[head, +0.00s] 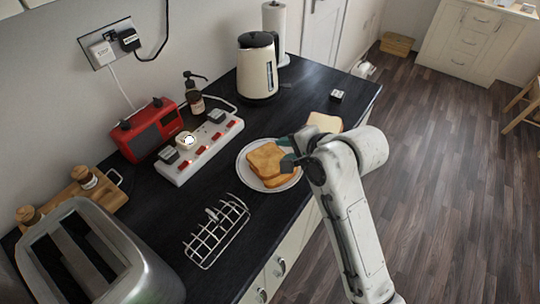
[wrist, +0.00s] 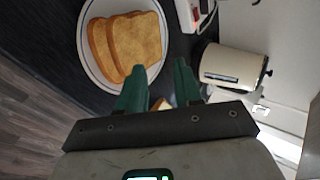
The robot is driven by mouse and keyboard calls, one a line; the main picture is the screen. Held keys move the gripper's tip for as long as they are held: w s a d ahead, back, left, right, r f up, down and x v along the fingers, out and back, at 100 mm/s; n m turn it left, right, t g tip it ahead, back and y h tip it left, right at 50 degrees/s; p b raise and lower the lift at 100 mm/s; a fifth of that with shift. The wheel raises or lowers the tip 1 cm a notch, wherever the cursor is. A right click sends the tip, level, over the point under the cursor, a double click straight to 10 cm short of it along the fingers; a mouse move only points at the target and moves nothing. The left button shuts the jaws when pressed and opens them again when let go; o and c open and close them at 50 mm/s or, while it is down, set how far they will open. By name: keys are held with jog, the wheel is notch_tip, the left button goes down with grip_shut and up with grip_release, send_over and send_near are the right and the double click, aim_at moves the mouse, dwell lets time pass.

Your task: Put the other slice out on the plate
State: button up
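A white plate (head: 243,172) lies on the dark worktop with two overlapping toasted slices (head: 268,160) on it. In the wrist view the plate (wrist: 84,55) is at upper left with the same slices (wrist: 135,42). My gripper (head: 290,152) is over the right side of the plate. In the wrist view its green fingers (wrist: 160,80) stand apart, with no slice gripped. Another piece of bread (head: 324,121) shows behind my gripper near the worktop edge, partly hidden. The steel toaster (head: 125,255) is at lower left; no bread shows in its dark slots.
An empty wire toast rack (head: 217,232) stands between toaster and plate. A switched power strip (head: 200,148), red radio (head: 148,128) and cream kettle (head: 257,70) line the back; the kettle also shows in the wrist view (wrist: 228,66). The worktop's front edge runs beside my arm.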

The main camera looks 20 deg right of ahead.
jog(key=p+v, duration=0.2)
jog(key=shift+s+r, duration=0.2)
jog(key=shift+s, duration=0.1)
notch_tip(320, 180, up, 8)
jog(key=s+d+p, duration=0.1)
jog(key=s+p, duration=0.1)
jog(key=s+d+f+n+g+h+b, duration=0.1)
jog(key=s+f+n+g+b, duration=0.15)
jog(key=s+f, duration=0.5)
jog(key=s+d+f+n+g+h+b, duration=0.1)
jog(key=s+f+n+g, duration=0.3)
jog(key=f, duration=0.6)
jog(key=s+d+f+n, duration=0.1)
jog(key=s+f+n, duration=0.1)
jog(key=s, duration=0.4)
jog(key=s+d+f+n+g+h+b, duration=0.1)
jog(key=s+d+f+n, duration=0.1)
jog(key=s+f, duration=0.2)
jog(key=s+d+f+n+h+b, duration=0.1)
jog(key=s+f+n, duration=0.1)
jog(key=s+f, duration=0.2)
jog(key=s, duration=0.3)
jog(key=shift+s+d+g, duration=0.3)
jog(key=shift+s+g, duration=0.05)
jog(key=shift+s, duration=0.05)
